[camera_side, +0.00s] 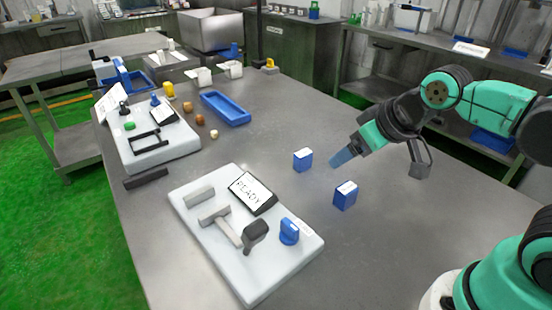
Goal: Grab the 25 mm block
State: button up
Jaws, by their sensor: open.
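Two blue blocks with white tops stand on the grey table: one block (303,161) further back and left, the other block (345,197) nearer and right. Their labels are too small to read, so I cannot tell which is the 25 mm one. My gripper (340,160) is open and empty, with bluish fingers pointing down and left. In the picture its fingertips are just right of the back block and above the nearer one. It appears apart from both.
A white board (262,277) at the front carries a "READY" sign (251,192), a grey handle and a blue rounded piece (289,232). A second white board (165,152) and a blue tray (225,108) are further back. The table right of the nearer block is clear.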

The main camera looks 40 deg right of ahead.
jog(key=w+n+g+h, duration=0.5)
jog(key=w+n+h, duration=0.2)
jog(key=w+n, duration=0.55)
jog(key=n+g+h, duration=0.2)
jog(key=n+h, duration=0.3)
jog(key=h, duration=0.1)
send_near(300, 155)
jog(key=shift+w+a+r, duration=0.1)
jog(key=shift+a+r, duration=0.05)
jog(key=shift+a, duration=0.2)
jog(key=x, duration=1.2)
grip_shut()
